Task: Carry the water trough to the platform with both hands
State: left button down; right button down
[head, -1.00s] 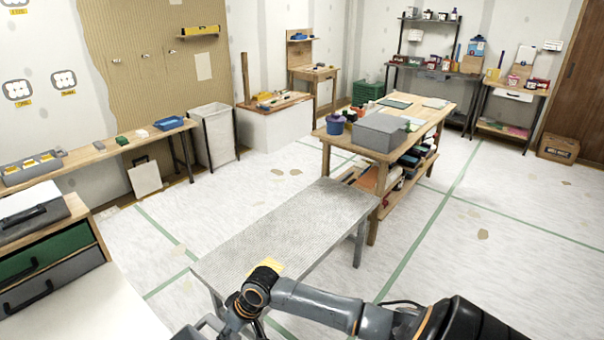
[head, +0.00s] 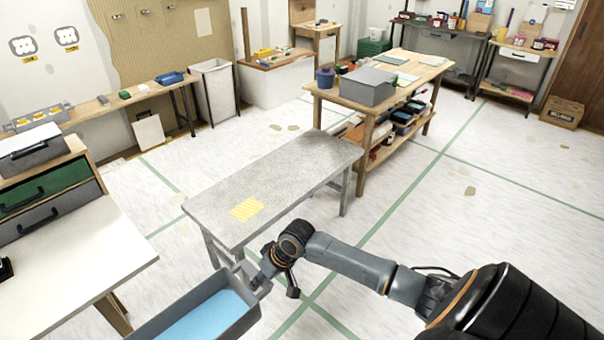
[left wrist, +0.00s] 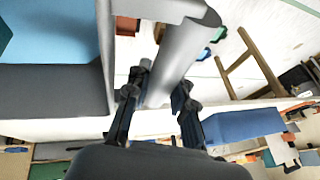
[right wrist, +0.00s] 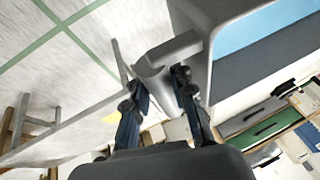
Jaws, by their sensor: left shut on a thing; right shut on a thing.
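The grey water trough (head: 252,318) with blue water inside is at the bottom of the head view, with its left part cut off. My right gripper (head: 262,283) is at the trough's right end. In the right wrist view, my right gripper (right wrist: 157,90) is shut on a grey handle on the trough (right wrist: 228,62). In the left wrist view, my left gripper (left wrist: 160,95) is shut on a grey handle of the trough (left wrist: 60,88); it is outside the head view. The grey platform (head: 300,165), with a yellow patch (head: 246,208) near its front end, stands beyond the trough.
A wooden workbench (head: 425,68) with a grey box (head: 367,86) stands behind the platform. A white-topped cabinet (head: 85,245) with drawers is at the left, close to the trough. The floor (head: 480,215) right of the platform is clear.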

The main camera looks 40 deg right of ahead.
aim_at(274, 166)
jog(key=z, duration=2.25)
jog(key=i+j+z, duration=0.25)
jog(key=i+j, duration=0.75)
jog(key=i, duration=0.2)
jog(key=i+j, duration=0.2)
jog(key=i, duration=0.2)
jog(key=i+j+z, duration=0.1)
jog(key=i, duration=0.3)
jog(key=i+u, duration=1.1)
jog(key=u, duration=0.15)
jog(key=i+u, duration=0.35)
jog(key=i+l+u, duration=0.1)
jog(key=u, duration=0.3)
jog(key=i+u, duration=0.1)
jog(key=u, duration=0.55)
